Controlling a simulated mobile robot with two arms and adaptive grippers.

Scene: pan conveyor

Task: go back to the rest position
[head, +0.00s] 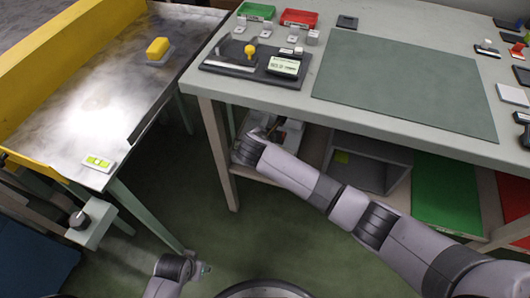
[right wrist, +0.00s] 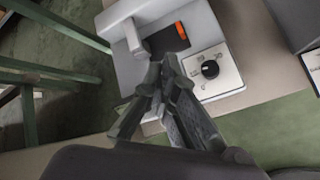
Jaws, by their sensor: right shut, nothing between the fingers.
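My right arm reaches across the head view to the front edge of the workbench, and my right gripper (head: 273,124) is low there, partly hidden by the wrist. In the right wrist view the dark fingers of the right gripper (right wrist: 162,70) are together with nothing between them. They are in front of a white device with a black dial (right wrist: 210,69) and an orange part. My left gripper (head: 204,268) shows only in part at the bottom of the head view, over the green floor; its fingers are too small to read.
The grey workbench (head: 330,85) has a lower shelf with a grey open box (head: 372,172) and a green panel (head: 447,193). The metal conveyor (head: 95,90), bearing a yellow block (head: 158,48), stands at left. Open floor lies between them.

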